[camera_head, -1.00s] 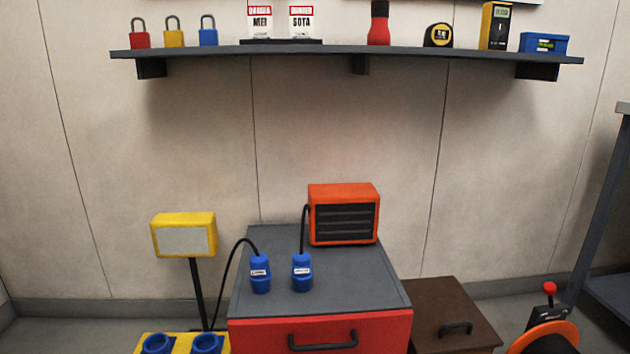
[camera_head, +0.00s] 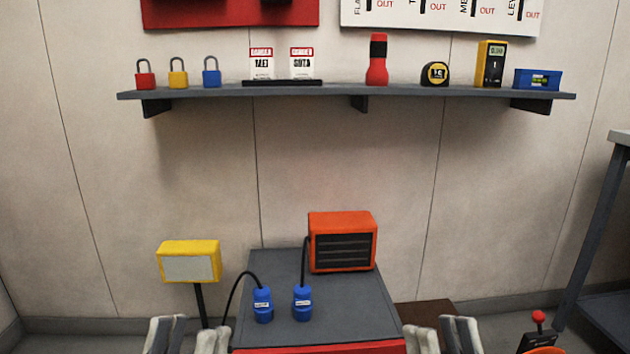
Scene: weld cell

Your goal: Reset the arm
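My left gripper (camera_head: 188,337) shows at the bottom edge, left of the grey-topped cabinet, with its pale fingers apart and nothing seen between them. My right gripper (camera_head: 441,337) shows at the bottom edge, right of the cabinet, also with its fingers apart and nothing seen between them. The rest of both arms is out of the picture.
The cabinet (camera_head: 345,308) bears an orange heater (camera_head: 343,242) and two blue plugs (camera_head: 262,305) (camera_head: 302,303) on black cables. A yellow lamp (camera_head: 189,262) stands left. Above, a wall shelf (camera_head: 350,91) holds padlocks, tags and tools. A brown box (camera_head: 428,311) stands right.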

